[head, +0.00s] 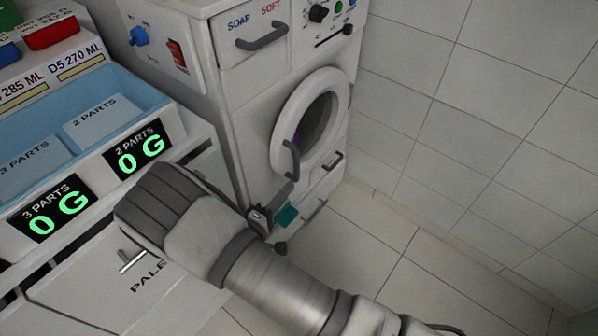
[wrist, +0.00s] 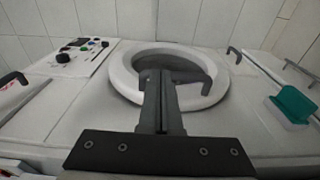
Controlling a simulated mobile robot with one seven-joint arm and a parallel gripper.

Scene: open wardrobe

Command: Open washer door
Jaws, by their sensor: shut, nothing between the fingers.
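The washer (head: 237,85) is a white front-loader with a round white door (head: 277,138) around a dark window. The door looks closed. A dark grey curved door handle (head: 291,158) is on the door's left side. In the wrist view the door (wrist: 122,76) is straight ahead, and the handle (wrist: 207,88) runs behind and right of the fingertips. My gripper (head: 287,189) is shut and empty, just below the handle in the head view. In the wrist view its fingers (wrist: 160,78) overlap the handle. Whether they touch it I cannot tell.
A teal item (head: 287,215) sits at the washer's lower front, also in the wrist view (wrist: 295,103). Above the door are a soap drawer (head: 250,50) and knobs (head: 319,13). A dispenser cabinet (head: 200,150) stands left. Tiled floor (head: 370,240) at right is clear.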

